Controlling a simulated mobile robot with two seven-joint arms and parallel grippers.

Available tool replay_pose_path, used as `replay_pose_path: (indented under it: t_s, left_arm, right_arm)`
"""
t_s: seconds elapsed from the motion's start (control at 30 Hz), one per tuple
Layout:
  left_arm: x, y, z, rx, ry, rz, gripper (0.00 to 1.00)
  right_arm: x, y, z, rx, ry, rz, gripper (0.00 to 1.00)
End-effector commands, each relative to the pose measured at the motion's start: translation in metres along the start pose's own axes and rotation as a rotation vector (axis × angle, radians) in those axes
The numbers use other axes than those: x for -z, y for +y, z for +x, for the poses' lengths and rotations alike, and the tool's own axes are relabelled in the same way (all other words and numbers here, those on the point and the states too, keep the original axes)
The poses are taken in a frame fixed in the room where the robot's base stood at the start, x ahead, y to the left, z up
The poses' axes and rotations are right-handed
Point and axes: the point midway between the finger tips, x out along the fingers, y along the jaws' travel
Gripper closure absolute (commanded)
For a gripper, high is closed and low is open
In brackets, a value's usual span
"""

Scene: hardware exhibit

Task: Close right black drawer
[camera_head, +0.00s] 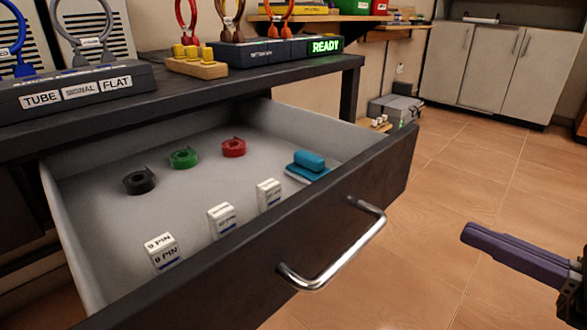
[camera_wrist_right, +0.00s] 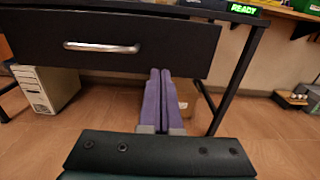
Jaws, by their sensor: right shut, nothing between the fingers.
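The black drawer (camera_head: 345,215) is pulled far out from under the dark workbench in the head view. It has a silver bar handle (camera_head: 340,250) on its front; the front and handle (camera_wrist_right: 102,47) also show in the right wrist view. My right gripper (camera_head: 468,232) has purple fingers and is shut and empty. It is to the right of the drawer front, apart from it in the head view. In the right wrist view its fingertips (camera_wrist_right: 160,74) appear near the lower right part of the drawer front; I cannot tell the gap. My left gripper is not in view.
The drawer holds tape rolls in black (camera_head: 139,180), green (camera_head: 184,157) and red (camera_head: 233,147), white labelled boxes (camera_head: 222,218) and a blue item (camera_head: 308,165). The bench top (camera_head: 160,95) carries labelled stands. The tiled floor (camera_head: 440,190) right of the drawer is open.

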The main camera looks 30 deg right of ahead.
Motion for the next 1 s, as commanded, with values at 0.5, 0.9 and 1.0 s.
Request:
replay_pose_path:
  t_s: [0.5, 0.9, 1.0]
  left_arm:
    - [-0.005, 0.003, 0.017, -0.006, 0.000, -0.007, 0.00]
    - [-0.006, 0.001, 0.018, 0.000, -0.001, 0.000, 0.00]
    - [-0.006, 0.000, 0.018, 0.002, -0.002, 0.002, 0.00]
  right_arm:
    - [0.000, 0.000, 0.098, -0.001, -0.003, 0.001, 1.00]
    - [0.000, 0.000, 0.108, 0.001, 0.000, 0.003, 1.00]
    - [0.000, 0.000, 0.108, 0.001, 0.000, 0.003, 1.00]
